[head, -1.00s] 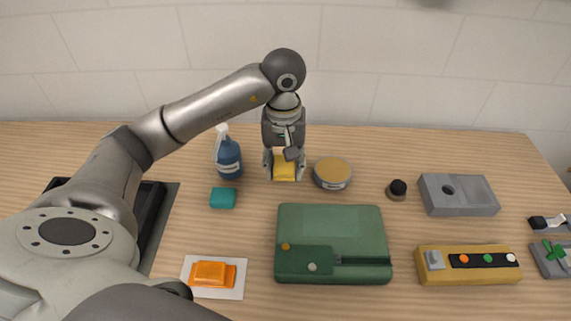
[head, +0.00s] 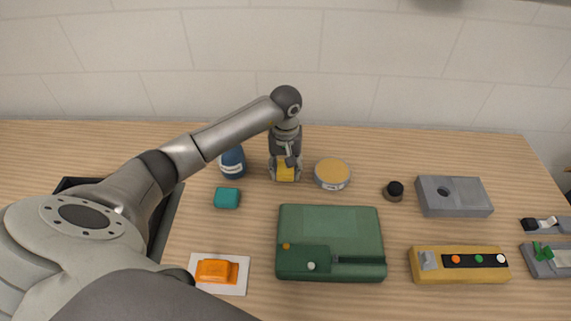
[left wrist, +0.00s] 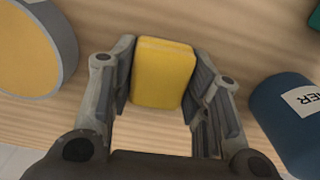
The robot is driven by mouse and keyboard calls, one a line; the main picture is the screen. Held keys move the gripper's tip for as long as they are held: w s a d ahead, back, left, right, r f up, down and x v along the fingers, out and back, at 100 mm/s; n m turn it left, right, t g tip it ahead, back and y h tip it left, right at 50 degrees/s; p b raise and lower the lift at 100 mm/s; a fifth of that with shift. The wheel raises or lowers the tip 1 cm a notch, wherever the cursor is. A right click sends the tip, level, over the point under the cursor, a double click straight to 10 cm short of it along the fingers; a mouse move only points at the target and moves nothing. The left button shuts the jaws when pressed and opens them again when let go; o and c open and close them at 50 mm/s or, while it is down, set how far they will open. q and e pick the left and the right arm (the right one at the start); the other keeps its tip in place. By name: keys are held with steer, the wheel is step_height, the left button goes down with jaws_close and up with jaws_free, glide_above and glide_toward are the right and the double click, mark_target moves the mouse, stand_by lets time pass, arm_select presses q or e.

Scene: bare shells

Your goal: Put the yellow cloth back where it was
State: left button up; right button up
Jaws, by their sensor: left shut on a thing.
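The yellow cloth (head: 286,174) is a small folded block at the back of the table in the head view, between the blue bottle and the round tin. It also shows in the left wrist view (left wrist: 162,73), between the two fingers. My left gripper (head: 285,177) points down and is shut on the cloth, with a finger on each side. I cannot tell whether the cloth touches the table. An orange folded cloth (head: 216,271) lies on a white square mat (head: 239,282) at the front left. My right gripper is not in view.
A blue bottle (head: 232,162) and a round tin (head: 332,174) stand close on either side of the left gripper. A teal block (head: 227,197), a green case (head: 330,225), a grey block (head: 470,200) and a yellow panel (head: 440,276) lie around. A dark tray (head: 168,225) is partly behind my arm.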

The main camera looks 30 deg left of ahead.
mark_target(285, 167)
arm_select(q)
steer(key=shift+f, duration=0.1)
steer(key=shift+f, duration=0.1)
steer(key=o, duration=1)
steer(key=shift+c, duration=0.2)
steer(key=shift+r, duration=0.25)
step_height(285, 167, up, 12)
steer(key=b, duration=0.3)
steer(key=shift+f, duration=0.15)
